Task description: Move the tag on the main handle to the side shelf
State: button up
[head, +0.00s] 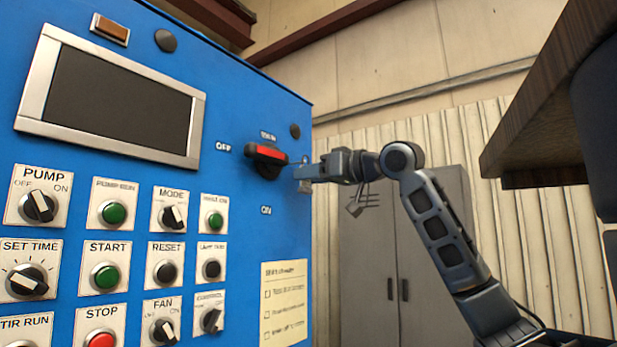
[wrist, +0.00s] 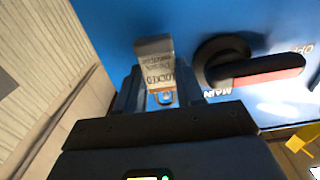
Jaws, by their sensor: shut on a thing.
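The main handle (head: 267,154) is a red and black rotary switch on the blue panel, and it also shows in the wrist view (wrist: 255,75). My gripper (head: 303,172) is just right of it, at the panel's right edge. In the wrist view my gripper (wrist: 158,88) is shut on the tag (wrist: 155,62), a pale plate with "LOCKED" printed on it and a small brass-coloured loop below. The tag is beside the handle in that view, with a narrow blue gap between them.
A brown wooden slab (head: 545,90) juts in at upper right; I cannot tell if it is the side shelf. A grey cabinet (head: 385,265) stands behind my arm. A yellow object (wrist: 300,138) shows at the wrist view's lower right.

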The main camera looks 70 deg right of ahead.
jog(key=shift+v, duration=1.3)
jog(key=shift+s, duration=0.35)
jog(key=shift+s+a, duration=0.15)
jog(key=shift+s, duration=0.15)
